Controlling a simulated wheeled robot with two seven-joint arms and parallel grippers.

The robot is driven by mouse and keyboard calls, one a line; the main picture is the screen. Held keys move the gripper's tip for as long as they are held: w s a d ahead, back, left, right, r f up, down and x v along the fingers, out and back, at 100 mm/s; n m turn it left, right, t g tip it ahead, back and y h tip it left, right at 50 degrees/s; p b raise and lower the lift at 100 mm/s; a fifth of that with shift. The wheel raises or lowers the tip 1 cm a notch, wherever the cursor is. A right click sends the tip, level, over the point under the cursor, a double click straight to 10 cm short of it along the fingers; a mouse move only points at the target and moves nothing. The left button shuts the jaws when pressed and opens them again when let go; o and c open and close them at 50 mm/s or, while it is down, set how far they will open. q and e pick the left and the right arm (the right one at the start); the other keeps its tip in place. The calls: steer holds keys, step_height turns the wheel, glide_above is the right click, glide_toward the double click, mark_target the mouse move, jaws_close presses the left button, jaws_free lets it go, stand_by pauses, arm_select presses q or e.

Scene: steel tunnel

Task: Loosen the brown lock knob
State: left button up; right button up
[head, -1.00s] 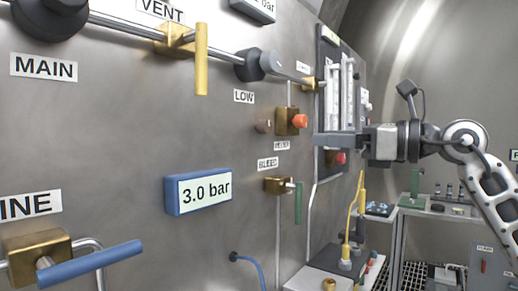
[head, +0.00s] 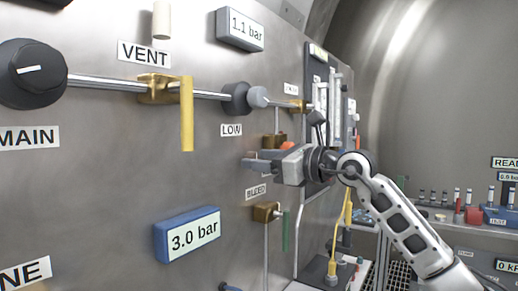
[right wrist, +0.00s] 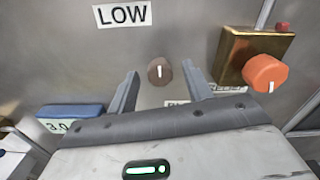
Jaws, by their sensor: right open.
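The brown lock knob (right wrist: 160,71) is a small round knob with a white mark, on the steel wall below the LOW label (right wrist: 122,13). In the right wrist view it shows between the two fingers of my right gripper (right wrist: 160,78), beyond their tips or level with them; I cannot tell the exact depth. The fingers are apart, and no contact shows. In the head view my right gripper (head: 250,161) is at the wall below the LOW label, and the knob is hidden behind it. My left gripper is not in view.
A brass block (right wrist: 252,50) with an orange knob (right wrist: 265,73) sits close to the right of the fingers. A blue gauge box (head: 188,235) reads 3.0 bar. The BLEED valve (head: 266,212) with a green handle is below the gripper. A yellow VENT handle (head: 186,114) hangs left.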

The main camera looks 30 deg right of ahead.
steer(key=shift+w+a, duration=0.25)
steer(key=shift+w, duration=0.2)
steer(key=c, duration=1)
steer(key=shift+o, duration=0.2)
